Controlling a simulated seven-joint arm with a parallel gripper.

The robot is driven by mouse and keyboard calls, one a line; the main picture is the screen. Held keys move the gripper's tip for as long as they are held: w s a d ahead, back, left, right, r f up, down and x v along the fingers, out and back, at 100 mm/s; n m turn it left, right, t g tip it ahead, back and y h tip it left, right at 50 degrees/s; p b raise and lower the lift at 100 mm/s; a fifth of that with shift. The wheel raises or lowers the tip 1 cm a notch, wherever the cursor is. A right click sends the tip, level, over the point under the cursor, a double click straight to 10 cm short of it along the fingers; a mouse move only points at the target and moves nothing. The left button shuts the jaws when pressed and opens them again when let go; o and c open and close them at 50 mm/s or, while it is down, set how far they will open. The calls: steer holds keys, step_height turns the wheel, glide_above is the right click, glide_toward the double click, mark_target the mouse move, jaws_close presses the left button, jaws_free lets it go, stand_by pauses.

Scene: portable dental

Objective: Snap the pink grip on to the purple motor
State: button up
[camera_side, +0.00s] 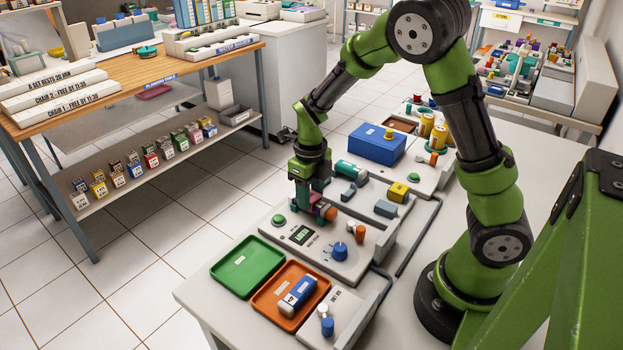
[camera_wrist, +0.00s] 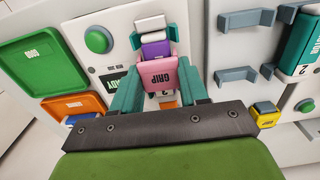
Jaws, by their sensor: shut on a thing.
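In the wrist view my gripper (camera_wrist: 158,83) has its two teal fingers on either side of the pink grip (camera_wrist: 154,73), marked GRIP, and is shut on it. The purple motor (camera_wrist: 155,49) shows just beyond the pink grip, in line with it, with a white piece above it. The two look to be against each other; I cannot tell whether the grip is fully seated. In the side view my gripper (camera_side: 309,190) points down at the far end of the grey panel, and its fingers mostly hide the grip and motor.
A grey panel with a display (camera_side: 301,235) and blue knob (camera_side: 340,251) lies close by. A green tray (camera_side: 235,283) and an orange tray (camera_side: 262,299) holding a blue-and-white part stand in front. A teal cylinder (camera_side: 351,171), grey brackets and a blue box (camera_side: 376,147) stand behind.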

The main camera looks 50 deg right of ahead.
steer(key=shift+f, duration=0.25)
stand_by(0.3)
steer(key=o, duration=1.1)
